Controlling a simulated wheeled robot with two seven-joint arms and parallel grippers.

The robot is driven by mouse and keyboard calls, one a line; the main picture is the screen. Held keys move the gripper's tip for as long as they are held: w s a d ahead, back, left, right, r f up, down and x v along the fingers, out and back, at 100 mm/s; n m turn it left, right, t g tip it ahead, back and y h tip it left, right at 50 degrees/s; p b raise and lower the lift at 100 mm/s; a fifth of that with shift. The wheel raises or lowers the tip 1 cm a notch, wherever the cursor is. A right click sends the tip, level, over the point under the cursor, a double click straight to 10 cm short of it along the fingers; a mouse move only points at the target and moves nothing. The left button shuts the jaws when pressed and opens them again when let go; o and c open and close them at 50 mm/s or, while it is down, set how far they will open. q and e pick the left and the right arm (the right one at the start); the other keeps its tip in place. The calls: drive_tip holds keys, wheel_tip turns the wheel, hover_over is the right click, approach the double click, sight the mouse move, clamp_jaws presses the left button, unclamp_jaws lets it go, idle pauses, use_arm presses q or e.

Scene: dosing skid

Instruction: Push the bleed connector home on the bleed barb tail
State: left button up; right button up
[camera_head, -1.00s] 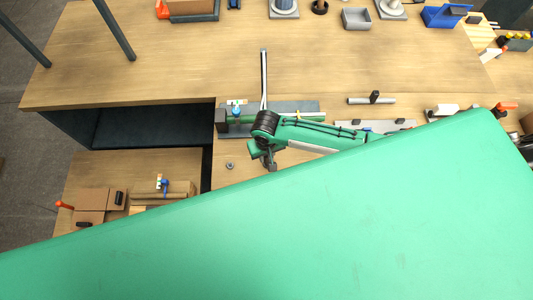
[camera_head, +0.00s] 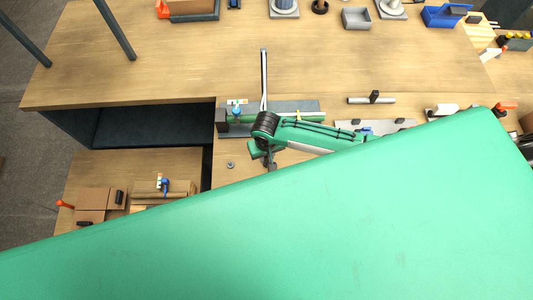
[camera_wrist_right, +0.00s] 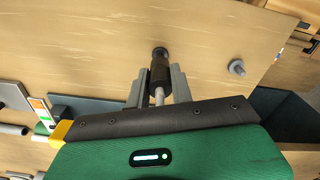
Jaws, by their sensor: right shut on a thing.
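My right gripper (camera_wrist_right: 158,92) is shut on a dark, ribbed cylindrical piece that I take for the bleed connector (camera_wrist_right: 159,72). A light grey rod or tube shows below it, between the fingers, in the right wrist view. A dark round end shows at its top, over bare wood. In the head view the right gripper (camera_head: 269,162) is small and dark, beside the green plate end of my wrist. I cannot make out the bleed barb tail for sure, nor whether the connector touches it. My left gripper is in neither view.
A small grey round fitting (camera_head: 230,165) lies on the wood beside the gripper. A dark base plate (camera_head: 290,106) carries a green pipe and blue valve behind my wrist. A grey tray (camera_head: 356,19) stands far back.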

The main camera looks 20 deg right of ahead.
drive_tip(key=shift+f+b, duration=0.4)
drive_tip(key=shift+f, duration=1)
drive_tip(key=o, duration=1)
drive_tip(key=shift+o, duration=0.2)
wheel_tip(320, 180, up, 13)
drive_tip(key=b, duration=0.3)
drive_tip(key=shift+r+b, duration=0.3)
drive_tip(key=shift+r, duration=0.15)
drive_tip(key=shift+s+f, duration=0.1)
drive_tip(key=shift+s, duration=0.05)
